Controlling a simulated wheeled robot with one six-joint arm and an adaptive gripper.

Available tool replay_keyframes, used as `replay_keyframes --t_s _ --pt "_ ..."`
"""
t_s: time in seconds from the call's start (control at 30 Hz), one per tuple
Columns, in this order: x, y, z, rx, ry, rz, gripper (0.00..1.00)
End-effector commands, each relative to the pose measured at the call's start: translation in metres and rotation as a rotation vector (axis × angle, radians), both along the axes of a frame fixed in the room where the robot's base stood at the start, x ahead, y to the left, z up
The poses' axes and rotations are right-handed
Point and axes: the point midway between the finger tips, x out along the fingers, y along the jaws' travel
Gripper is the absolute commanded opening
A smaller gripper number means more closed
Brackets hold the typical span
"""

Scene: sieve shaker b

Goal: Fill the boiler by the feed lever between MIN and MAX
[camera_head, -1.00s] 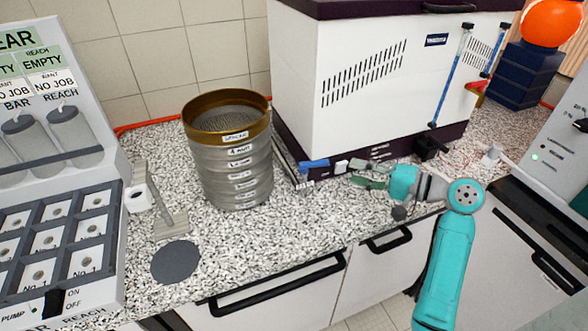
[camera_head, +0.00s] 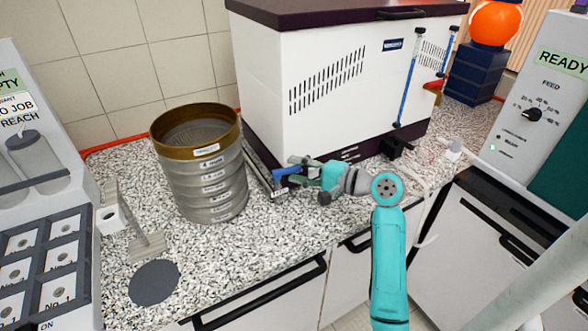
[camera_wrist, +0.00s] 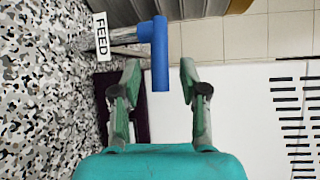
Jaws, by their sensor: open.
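The feed lever has a blue T-shaped handle (camera_wrist: 160,52) beside a white FEED tag (camera_wrist: 102,36) in the wrist view. In the head view the blue handle (camera_head: 284,171) sits low at the front left corner of the white boiler (camera_head: 270,75). My gripper (camera_wrist: 160,78) is open, and the handle's end shows between its fingertips with a gap on each side. In the head view my gripper (camera_head: 296,171) reaches the handle from the right. A tall blue-filled gauge tube (camera_head: 408,80) stands on the boiler's front. I cannot read MIN or MAX marks.
A brass-rimmed sieve stack (camera_head: 204,165) stands left of the lever on the speckled counter (camera_head: 250,238). A dark disc (camera_head: 154,282) lies in front. A READY panel (camera_head: 545,85) with a FEED dial stands at right. A sample rack (camera_head: 45,220) stands at left.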

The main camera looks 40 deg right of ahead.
Motion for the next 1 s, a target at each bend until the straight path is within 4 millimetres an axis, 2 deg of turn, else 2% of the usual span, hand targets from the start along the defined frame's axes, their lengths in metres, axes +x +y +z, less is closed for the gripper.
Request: replay_keyframes --t_s 0.17,0.47,0.63,0.87,1.0 --pt "0.01 0.004 -0.001 0.0 0.0 0.002 0.43" --pt "0.012 0.004 -0.002 -0.001 0.0 0.0 0.43" --pt "0.012 0.004 -0.002 -0.001 0.0 0.001 0.01" --pt "0.013 0.003 -0.002 0.0 0.001 0.016 0.0" --pt "0.017 0.001 -0.001 0.0 0.002 0.098 0.0"
